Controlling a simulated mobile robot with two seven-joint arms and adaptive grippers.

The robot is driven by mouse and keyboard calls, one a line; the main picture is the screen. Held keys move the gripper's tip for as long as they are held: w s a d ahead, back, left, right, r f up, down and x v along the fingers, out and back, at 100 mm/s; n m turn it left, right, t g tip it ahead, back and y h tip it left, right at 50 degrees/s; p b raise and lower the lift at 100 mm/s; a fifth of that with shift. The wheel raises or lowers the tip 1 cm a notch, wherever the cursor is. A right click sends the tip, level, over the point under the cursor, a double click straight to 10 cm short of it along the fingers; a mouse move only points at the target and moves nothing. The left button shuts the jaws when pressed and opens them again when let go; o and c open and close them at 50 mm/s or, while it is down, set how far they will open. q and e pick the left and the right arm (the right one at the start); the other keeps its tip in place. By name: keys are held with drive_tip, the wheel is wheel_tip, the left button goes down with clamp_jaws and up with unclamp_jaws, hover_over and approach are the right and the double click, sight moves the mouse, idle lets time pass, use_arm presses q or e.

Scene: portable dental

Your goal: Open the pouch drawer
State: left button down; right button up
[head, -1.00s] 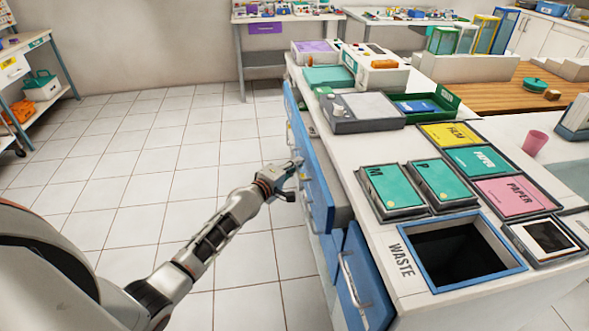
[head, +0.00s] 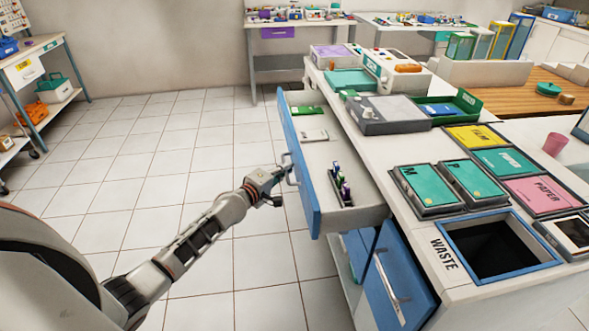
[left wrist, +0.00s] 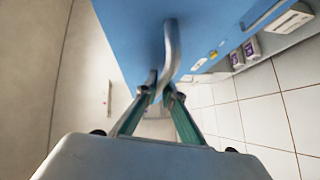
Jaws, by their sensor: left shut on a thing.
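The drawer (head: 300,160) with a blue front stands well out from the left side of the white counter. Inside it lie a green packet (head: 308,111), a white item (head: 314,135) and a small rack of dark and purple items (head: 341,185). My left gripper (head: 284,183) is at the drawer's front, shut on its metal handle (head: 292,168). In the left wrist view the fingertips (left wrist: 160,92) close around the lower end of the handle bar (left wrist: 172,50) below the blue front. My right gripper is not in view.
A blue lower door (head: 398,285) stands ajar below the drawer. The countertop holds a waste opening (head: 490,250), teal trays (head: 430,185) and a grey device (head: 388,113). The tiled floor (head: 150,165) on the left is clear.

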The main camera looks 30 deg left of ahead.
use_arm(q)
drive_tip(key=s+a, duration=0.1)
drive_tip(key=a, duration=0.1)
drive_tip(key=s+a, duration=0.2)
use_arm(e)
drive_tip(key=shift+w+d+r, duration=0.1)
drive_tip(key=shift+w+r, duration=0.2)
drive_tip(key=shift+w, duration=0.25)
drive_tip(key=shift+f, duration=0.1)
use_arm(q)
drive_tip(key=c, duration=2.4)
unclamp_jaws()
drive_tip(key=shift+c, duration=0.2)
drive_tip(key=s+a+r, duration=0.1)
drive_tip(key=s, duration=1.1)
drive_tip(key=shift+a+r, duration=0.3)
drive_tip(key=shift+r, duration=0.05)
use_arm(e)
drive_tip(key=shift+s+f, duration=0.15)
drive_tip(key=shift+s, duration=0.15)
